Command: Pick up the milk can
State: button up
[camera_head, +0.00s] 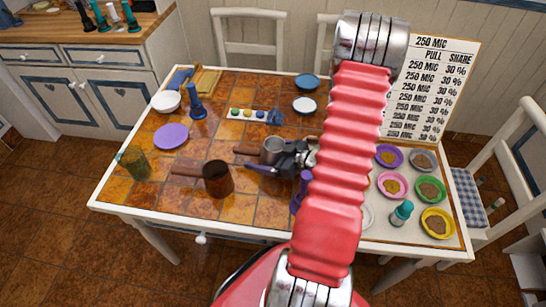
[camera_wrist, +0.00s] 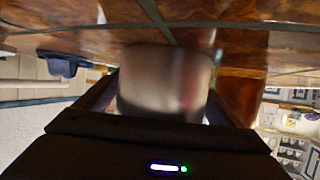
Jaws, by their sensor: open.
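The milk can, a small silvery metal can (camera_head: 271,151), stands near the middle of the tiled table. In the wrist view the can (camera_wrist: 165,75) is large and blurred. My gripper (camera_head: 268,158) is open, low over the table, with its dark fingers on either side of the can. In the wrist view the gripper (camera_wrist: 160,100) shows the can between its fingers. I cannot tell whether either finger touches the can. My red arm hides part of the table right of the can.
A brown pot (camera_head: 218,179) with a long handle stands close, front left of the can. A white strip with coloured dots (camera_head: 248,114) lies behind it. A purple plate (camera_head: 171,136) and green glass (camera_head: 133,163) are at left. Several coloured bowls (camera_head: 391,185) stand at right.

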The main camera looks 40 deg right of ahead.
jog(key=shift+c, duration=0.4)
jog(key=c, duration=1.3)
jog(key=shift+r, duration=0.2)
jog(key=shift+r, duration=4.8)
